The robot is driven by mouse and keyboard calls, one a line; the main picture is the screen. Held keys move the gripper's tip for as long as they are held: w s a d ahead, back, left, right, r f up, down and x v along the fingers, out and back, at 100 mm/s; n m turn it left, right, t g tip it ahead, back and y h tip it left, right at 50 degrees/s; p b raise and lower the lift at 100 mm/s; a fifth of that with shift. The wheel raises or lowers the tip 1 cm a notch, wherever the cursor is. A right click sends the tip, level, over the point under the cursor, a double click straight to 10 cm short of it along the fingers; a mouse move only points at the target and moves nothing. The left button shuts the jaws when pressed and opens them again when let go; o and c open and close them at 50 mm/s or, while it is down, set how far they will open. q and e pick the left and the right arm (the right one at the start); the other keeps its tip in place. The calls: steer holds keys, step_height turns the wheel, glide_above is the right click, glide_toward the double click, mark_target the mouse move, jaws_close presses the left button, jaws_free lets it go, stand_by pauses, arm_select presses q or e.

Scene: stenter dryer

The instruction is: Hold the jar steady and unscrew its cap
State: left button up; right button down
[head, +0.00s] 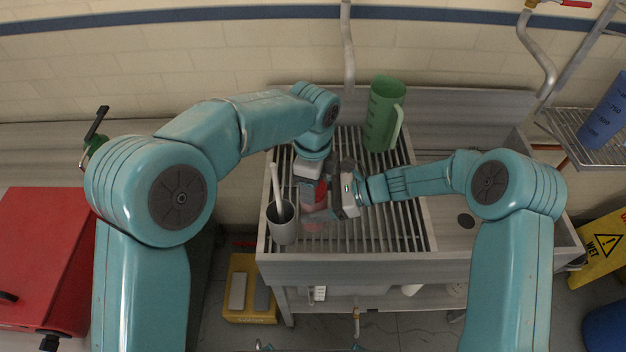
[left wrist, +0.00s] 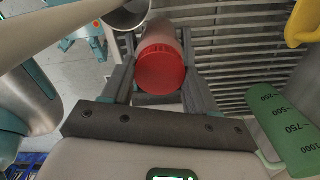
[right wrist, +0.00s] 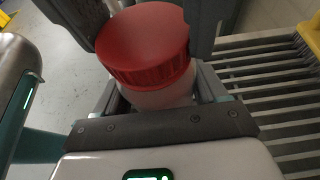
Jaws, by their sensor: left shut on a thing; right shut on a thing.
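The jar has a pale pinkish body (head: 313,222) and stands on the slatted drainboard, partly hidden by my grippers in the head view. Its red ribbed cap (head: 320,187) sits on top. My left gripper (head: 316,188) comes down from above and is shut on the cap. The left wrist view shows the cap (left wrist: 162,70) between its fingers. My right gripper (head: 322,212) reaches in level from the right and is shut on the jar body. In the right wrist view the jar body (right wrist: 165,95) lies between its fingers, below the cap (right wrist: 145,40).
A grey cup (head: 283,228) with a pale handle sticking out stands left of the jar. A green measuring jug (head: 382,115) stands behind, to the right. The sink's drainboard (head: 400,225) is bare at front right. A wall lies behind.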

arm_select(q)
steer(key=shift+n, duration=0.6)
steer(key=o, duration=1.2)
steer(key=shift+c, duration=0.2)
steer(key=shift+r, duration=0.1)
